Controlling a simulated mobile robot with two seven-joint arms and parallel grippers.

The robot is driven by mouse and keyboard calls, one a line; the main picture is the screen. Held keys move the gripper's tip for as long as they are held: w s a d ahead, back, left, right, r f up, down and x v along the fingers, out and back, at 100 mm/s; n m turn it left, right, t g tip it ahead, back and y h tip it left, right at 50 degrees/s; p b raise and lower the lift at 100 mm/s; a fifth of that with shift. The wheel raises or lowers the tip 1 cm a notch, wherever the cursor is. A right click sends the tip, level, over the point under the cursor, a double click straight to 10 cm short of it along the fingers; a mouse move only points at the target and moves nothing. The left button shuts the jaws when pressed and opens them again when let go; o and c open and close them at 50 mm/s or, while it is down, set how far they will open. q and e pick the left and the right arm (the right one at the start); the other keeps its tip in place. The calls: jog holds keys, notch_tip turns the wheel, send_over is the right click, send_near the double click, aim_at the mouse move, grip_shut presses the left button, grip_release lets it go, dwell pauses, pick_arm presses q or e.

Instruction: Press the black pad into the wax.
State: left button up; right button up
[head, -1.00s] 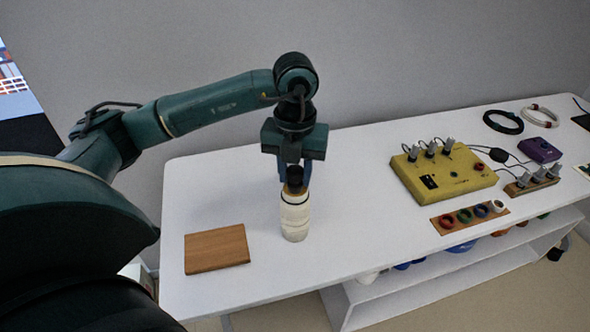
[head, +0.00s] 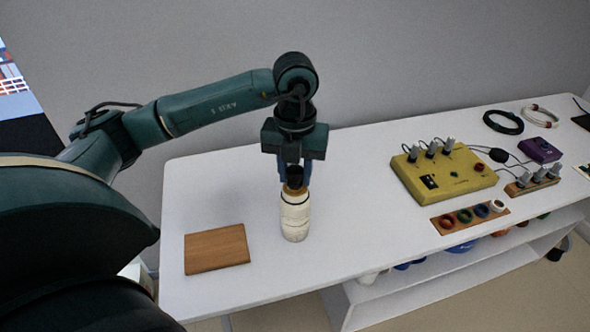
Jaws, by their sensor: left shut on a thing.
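My left gripper (head: 294,172) points straight down over the table and is shut on a dark, short cylindrical piece (head: 295,178), which looks like the black pad. My right gripper is not in view.
A brown wooden block (head: 216,248) lies left of the cylinder on the white table (head: 350,240). A yellow box with knobs (head: 445,176), a wooden strip with coloured rings (head: 447,221) and a purple box (head: 540,150) are to the right. The table between is clear.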

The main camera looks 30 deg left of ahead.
aim_at(295, 169)
pick_arm(q)
jog(key=shift+r+p, duration=2.5)
jog(key=shift+r, duration=1)
